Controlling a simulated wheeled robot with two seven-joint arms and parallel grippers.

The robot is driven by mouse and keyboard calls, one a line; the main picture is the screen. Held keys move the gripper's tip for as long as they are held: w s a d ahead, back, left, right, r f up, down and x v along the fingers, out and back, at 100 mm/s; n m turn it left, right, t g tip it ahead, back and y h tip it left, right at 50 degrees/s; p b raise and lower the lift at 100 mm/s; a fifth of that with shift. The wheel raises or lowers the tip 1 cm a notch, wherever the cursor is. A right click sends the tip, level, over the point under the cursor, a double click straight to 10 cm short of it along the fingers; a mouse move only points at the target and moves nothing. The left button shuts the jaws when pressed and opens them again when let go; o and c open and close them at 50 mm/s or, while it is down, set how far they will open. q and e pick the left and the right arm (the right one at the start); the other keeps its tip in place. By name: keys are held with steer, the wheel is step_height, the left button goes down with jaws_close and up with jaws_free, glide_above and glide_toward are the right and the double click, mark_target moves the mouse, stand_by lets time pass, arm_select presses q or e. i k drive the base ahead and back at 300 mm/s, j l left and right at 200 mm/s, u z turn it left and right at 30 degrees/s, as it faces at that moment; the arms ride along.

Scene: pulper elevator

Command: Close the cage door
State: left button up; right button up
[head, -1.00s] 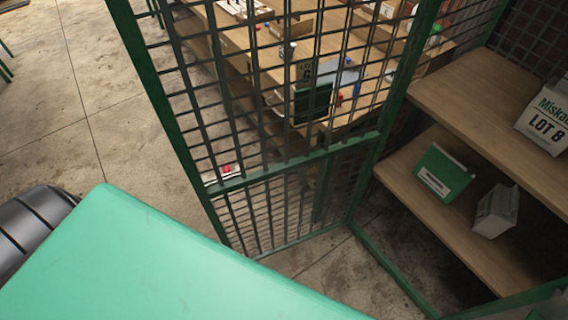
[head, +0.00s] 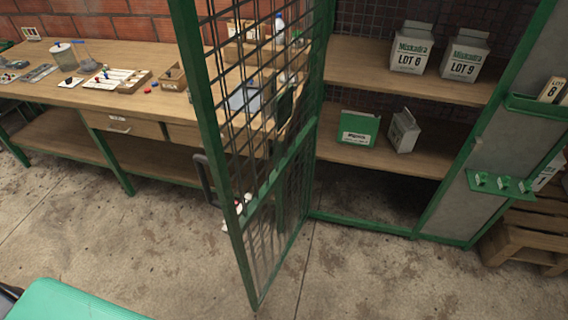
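The green-framed mesh cage door (head: 247,190) stands swung open toward me in the head view, its free edge at the left. A dark handle (head: 205,178) sticks out from that free edge. The door is hinged near the left side of the cage opening. The cage (head: 415,233) behind it has two wooden shelves. The upper shelf (head: 345,78) holds Miskadra cartons (head: 410,50) marked LOT. The lower shelf (head: 400,160) holds a green box (head: 357,128) and a grey carton (head: 403,131). Neither of my grippers is in view.
A wooden workbench (head: 170,95) with trays and small items stands behind the door at left. A wooden pallet stack (head: 525,240) stands at far right.

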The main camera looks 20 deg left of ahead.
mark_target(183, 13)
steer(key=i+j+z, duration=0.2)
steer(key=j+z, duration=0.25)
steer(key=j, duration=0.8)
steer(key=j+z, duration=0.5)
steer(key=j, duration=0.7)
